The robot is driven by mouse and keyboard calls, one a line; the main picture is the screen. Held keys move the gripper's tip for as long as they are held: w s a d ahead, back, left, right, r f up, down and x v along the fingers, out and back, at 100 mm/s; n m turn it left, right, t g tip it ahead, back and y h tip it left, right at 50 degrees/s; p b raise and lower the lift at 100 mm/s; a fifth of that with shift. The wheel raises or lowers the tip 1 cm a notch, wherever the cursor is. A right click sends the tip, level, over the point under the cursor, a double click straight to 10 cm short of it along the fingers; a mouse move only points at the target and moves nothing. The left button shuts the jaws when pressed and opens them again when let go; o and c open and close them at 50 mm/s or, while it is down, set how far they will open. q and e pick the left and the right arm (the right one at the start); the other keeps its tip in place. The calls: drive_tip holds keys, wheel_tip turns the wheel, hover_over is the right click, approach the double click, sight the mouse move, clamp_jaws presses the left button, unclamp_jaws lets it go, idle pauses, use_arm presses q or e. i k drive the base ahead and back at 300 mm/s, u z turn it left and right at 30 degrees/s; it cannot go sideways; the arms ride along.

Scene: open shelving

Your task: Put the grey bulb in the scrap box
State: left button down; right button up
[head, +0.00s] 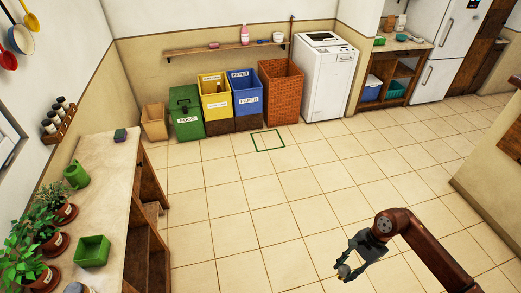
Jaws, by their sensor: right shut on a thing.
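My right gripper (346,272) reaches in from the lower right, above the tiled floor. It is shut on a small greyish thing, the grey bulb (344,270), mostly hidden by the fingers. My left gripper is not in view. No box that I can read as the scrap box shows. Along the back wall stand an open tan bin (154,123), a green lidded bin marked FOOD (186,112), a yellow bin (215,113) with a label too small to read, and a blue bin marked PAPER (247,105). The bins are far from my gripper.
A tall brown woven basket (281,95) and a white washing machine (327,80) stand right of the bins. A counter (104,190) with potted plants and a green tray (92,250) runs along the left. A green outline (268,140) marks the floor. The middle floor is clear.

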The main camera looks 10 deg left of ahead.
sight(97, 254)
drive_tip(key=i, duration=1.7)
drive_tip(key=u, duration=3.9)
drive_tip(key=i, duration=0.3)
drive_tip(key=z, duration=0.1)
